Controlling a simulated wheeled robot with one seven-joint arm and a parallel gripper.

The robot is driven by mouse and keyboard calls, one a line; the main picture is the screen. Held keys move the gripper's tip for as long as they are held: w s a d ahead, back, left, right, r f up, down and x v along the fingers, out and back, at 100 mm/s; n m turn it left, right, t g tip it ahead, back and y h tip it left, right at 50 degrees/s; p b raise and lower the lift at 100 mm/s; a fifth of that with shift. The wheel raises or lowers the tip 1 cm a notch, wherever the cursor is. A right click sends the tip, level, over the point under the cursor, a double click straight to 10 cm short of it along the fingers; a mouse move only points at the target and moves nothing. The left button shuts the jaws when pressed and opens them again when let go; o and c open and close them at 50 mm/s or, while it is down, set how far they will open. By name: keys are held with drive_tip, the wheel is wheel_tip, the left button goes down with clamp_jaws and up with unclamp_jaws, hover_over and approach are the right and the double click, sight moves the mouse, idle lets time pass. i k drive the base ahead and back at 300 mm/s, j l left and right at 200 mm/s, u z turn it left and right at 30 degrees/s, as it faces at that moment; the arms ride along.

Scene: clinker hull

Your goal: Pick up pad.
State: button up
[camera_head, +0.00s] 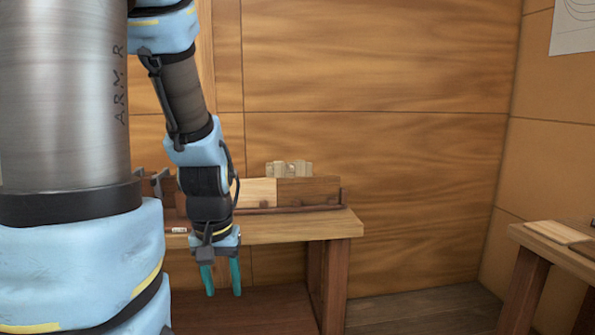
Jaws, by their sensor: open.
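My gripper (221,280) has two teal fingers. They point down and stand apart with nothing between them. It hangs in front of the near edge of the wooden workbench (300,228), with its fingertips lower than the top in the picture. I cannot tell for sure which thing is the pad. A small pale block with notches (289,169) shows at the back of the bench, above the plank work. My arm hides part of the bench's left side.
Planks, one pale (257,192) and one dark (309,190), stand along the bench. A small white and red item (179,230) lies left of my wrist. A second table (560,245) at the right holds a pale board (557,232). The floor between them is clear.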

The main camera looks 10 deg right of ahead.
sight(298, 166)
drive_tip(key=i+l+u, duration=0.1)
drive_tip(key=u, duration=0.25)
drive_tip(key=l+u, duration=0.6)
drive_tip(key=u, duration=0.15)
drive_tip(key=i, duration=0.05)
